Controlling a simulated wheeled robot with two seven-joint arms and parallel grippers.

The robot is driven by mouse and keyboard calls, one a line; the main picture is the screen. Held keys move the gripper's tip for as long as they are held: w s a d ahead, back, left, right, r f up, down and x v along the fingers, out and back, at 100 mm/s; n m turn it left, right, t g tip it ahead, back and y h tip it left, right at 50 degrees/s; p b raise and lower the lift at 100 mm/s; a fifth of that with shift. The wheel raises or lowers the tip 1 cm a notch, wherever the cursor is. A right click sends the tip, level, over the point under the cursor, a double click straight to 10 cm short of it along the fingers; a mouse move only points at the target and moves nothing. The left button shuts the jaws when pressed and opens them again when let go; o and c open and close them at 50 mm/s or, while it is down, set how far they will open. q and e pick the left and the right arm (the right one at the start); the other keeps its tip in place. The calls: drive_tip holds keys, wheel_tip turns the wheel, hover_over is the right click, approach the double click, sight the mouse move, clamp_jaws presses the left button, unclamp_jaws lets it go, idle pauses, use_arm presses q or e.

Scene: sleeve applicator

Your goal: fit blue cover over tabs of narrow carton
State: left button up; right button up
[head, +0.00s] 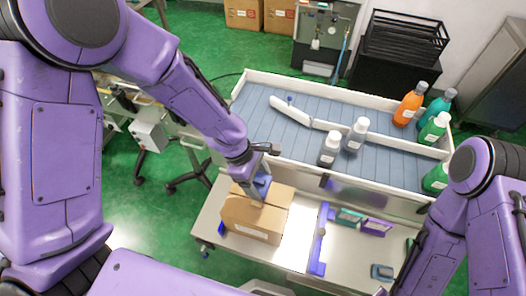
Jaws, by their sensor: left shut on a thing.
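The tan carton (252,219) stands on the pale worktable, with a white label on its front side. My left gripper (259,178) is directly above the carton's top and is shut on the blue cover (262,187). The cover is at the carton's top, partly hidden by the gripper. I cannot tell whether it sits over the tabs or only touches them. The tabs are not clearly visible. My right arm comes in at the right edge, but its gripper does not show.
Behind the table runs a conveyor (290,130) with grey bottles (330,149) and a curved white guide (290,110). An orange bottle (408,104) and green bottles stand at its right. A blue rail (318,245) is right of the carton. Bare tabletop (296,235) lies between them.

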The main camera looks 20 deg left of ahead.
use_arm(q)
drive_tip(key=shift+s+a+n, duration=0.1)
drive_tip(key=shift+n, duration=0.2)
drive_tip(key=shift+s+f, duration=0.2)
drive_tip(key=shift+f, duration=0.05)
drive_tip(key=shift+s+f, duration=0.35)
drive_tip(key=shift+f, duration=0.45)
drive_tip(key=f, duration=0.2)
drive_tip(key=f+b, duration=0.1)
drive_tip(key=f, duration=0.1)
drive_tip(key=shift+w+f, duration=0.2)
drive_tip(key=shift+f, duration=0.2)
use_arm(e)
drive_tip(key=shift+s+f, duration=0.35)
drive_tip(key=shift+f, duration=0.15)
use_arm(q)
drive_tip(key=shift+w, duration=0.1)
use_arm(e)
drive_tip(key=shift+w, duration=0.1)
drive_tip(key=shift+r, duration=0.2)
use_arm(q)
drive_tip(key=shift+f+p, duration=0.4)
drive_tip(key=shift+f, duration=0.15)
use_arm(e)
drive_tip(key=shift+r, duration=0.4)
